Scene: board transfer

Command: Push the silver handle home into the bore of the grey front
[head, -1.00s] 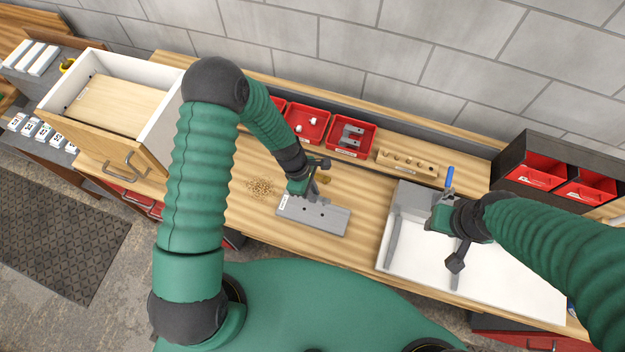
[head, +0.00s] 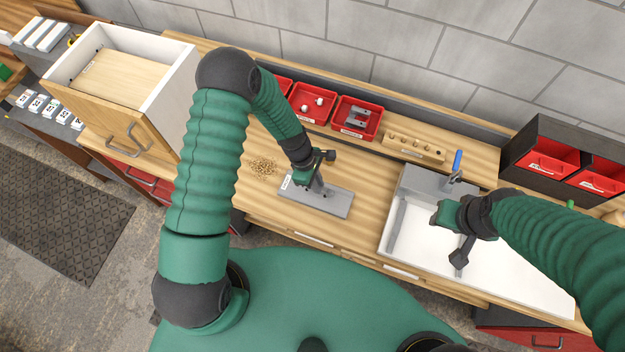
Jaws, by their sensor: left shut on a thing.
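The grey front (head: 334,203) lies flat on the wooden bench in the middle of the head view, with a white label at its left end. My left gripper (head: 316,184) is low over the back edge of the front, shut on a small silver piece that looks like the silver handle (head: 319,189). The handle's lower end meets or hides the front's surface. I cannot tell how deep it sits, and the bore under it is hidden. My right gripper (head: 440,215) is over the white sink, well apart from the front; its jaws are unclear.
Wood chips (head: 262,168) lie left of the front. Red bins (head: 357,117) and a wooden block with pegs (head: 414,148) stand behind it. An open drawer box (head: 118,85) is at the left.

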